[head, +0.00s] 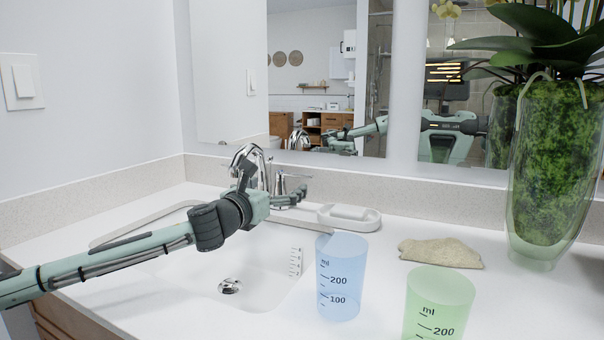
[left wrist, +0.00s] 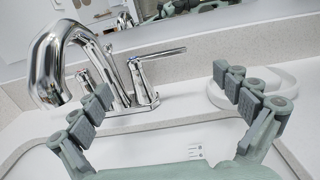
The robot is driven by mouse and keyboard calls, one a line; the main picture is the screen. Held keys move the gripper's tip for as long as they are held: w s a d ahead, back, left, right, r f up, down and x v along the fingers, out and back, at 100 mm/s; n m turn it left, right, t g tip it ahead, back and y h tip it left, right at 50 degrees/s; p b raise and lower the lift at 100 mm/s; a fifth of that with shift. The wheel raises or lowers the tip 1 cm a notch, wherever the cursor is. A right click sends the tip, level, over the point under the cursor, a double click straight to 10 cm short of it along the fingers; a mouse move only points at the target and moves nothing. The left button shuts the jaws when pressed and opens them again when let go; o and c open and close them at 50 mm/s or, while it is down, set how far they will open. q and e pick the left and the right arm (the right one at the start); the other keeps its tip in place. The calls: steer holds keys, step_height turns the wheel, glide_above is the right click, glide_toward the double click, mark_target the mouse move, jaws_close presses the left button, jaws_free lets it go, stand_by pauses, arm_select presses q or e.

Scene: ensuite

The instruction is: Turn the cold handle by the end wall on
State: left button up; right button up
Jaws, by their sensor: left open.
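A chrome tap with a curved spout (head: 252,156) stands at the back of the sink near the left wall; its spout also shows in the left wrist view (left wrist: 46,72). Its right lever handle (left wrist: 145,84) has a lever pointing right; part of it shows in the head view (head: 281,181). A second handle behind the spout is mostly hidden. My left gripper (head: 274,184) is open and empty in front of the tap. In the left wrist view the right handle appears between its fingers (left wrist: 162,84), apparently beyond the tips. My right gripper is not in view.
A white soap dish (head: 349,217) sits right of the tap. A blue measuring cup (head: 341,278), a green one (head: 439,304), a folded cloth (head: 440,252) and a tall plant vase (head: 552,170) stand farther right. A mirror (head: 290,75) rises behind. The sink basin (head: 262,270) is below my arm.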

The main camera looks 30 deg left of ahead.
mark_target(295, 174)
arm_select(q)
steer(key=w+p, duration=0.1)
steer(key=w, duration=0.5)
steer(key=shift+w+a+r, duration=0.1)
steer(key=shift+w+a, duration=0.05)
steer(key=shift+w, duration=0.55)
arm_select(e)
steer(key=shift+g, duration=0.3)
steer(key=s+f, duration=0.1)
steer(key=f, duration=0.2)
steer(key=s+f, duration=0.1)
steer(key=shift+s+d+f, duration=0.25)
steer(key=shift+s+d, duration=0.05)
arm_select(q)
steer(key=shift+c, duration=0.5)
steer(key=shift+s+a, duration=0.1)
steer(key=c, duration=1.4)
steer(key=shift+r, duration=0.1)
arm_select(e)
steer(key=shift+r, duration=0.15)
